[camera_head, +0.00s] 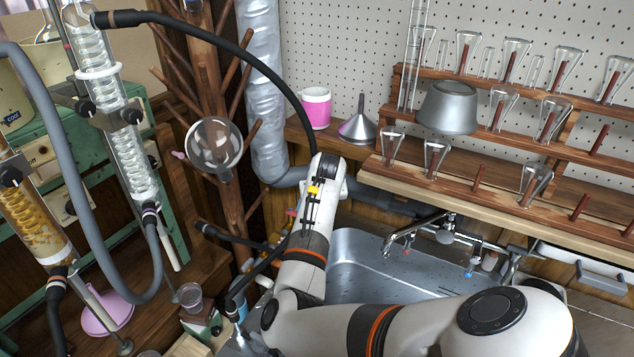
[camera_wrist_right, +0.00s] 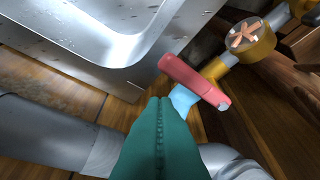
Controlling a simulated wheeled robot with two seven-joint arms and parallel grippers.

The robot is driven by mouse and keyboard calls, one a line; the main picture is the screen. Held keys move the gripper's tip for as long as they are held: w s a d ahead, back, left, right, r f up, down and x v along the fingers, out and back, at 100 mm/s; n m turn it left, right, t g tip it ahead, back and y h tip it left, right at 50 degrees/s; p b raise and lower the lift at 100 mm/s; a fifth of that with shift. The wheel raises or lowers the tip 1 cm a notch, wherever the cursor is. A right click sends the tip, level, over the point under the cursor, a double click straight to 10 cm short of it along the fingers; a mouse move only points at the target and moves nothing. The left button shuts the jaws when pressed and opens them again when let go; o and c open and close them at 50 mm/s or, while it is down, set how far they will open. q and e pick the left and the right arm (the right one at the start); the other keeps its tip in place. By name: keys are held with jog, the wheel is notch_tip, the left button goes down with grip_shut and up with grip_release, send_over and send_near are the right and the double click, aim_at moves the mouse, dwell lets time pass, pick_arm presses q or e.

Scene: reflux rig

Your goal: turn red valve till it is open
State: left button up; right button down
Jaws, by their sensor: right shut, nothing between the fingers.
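The red valve handle (camera_wrist_right: 195,83) is a short red bar in the right wrist view, lying slanted across a brass pipe. A light blue piece (camera_wrist_right: 182,98) shows just below it. My right gripper (camera_wrist_right: 161,100) has its green fingers pressed together and empty. Its tips are close beside the light blue piece and the lower side of the red handle; I cannot tell whether they touch. In the head view my right arm reaches left of the sink, and its fingers are hidden. My left gripper is not in view.
The metal sink (camera_head: 370,280) lies just right of my right forearm. A brass fitting with a round knob (camera_wrist_right: 250,38) stands beyond the red handle. A grey pipe (camera_wrist_right: 50,135) runs under the fingers. Glass condensers (camera_head: 130,150) and hoses crowd the left; a shelf holds flasks at the right.

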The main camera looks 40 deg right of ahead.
jog(key=shift+s+a+b, duration=0.2)
jog(key=shift+b, duration=0.1)
jog(key=f+b, duration=0.1)
jog(key=f, duration=0.1)
jog(key=w+f+b, duration=0.1)
jog(key=f+b, duration=0.1)
jog(key=f, duration=0.1)
jog(key=shift+w+a+f, duration=0.1)
jog(key=shift+w, duration=0.05)
jog(key=w+a, duration=0.1)
jog(key=a, duration=0.2)
jog(key=w+a, duration=0.1)
jog(key=a, duration=0.2)
jog(key=w+a, duration=0.1)
jog(key=a, duration=0.2)
jog(key=shift+w+a+f, duration=0.1)
jog(key=shift+a+f, duration=0.1)
jog(key=shift+a, duration=0.05)
jog(key=r+p, duration=0.2)
jog(key=r, duration=0.1)
jog(key=s+r+p, duration=0.1)
jog(key=shift+d+r, duration=0.35)
dwell(0.6)
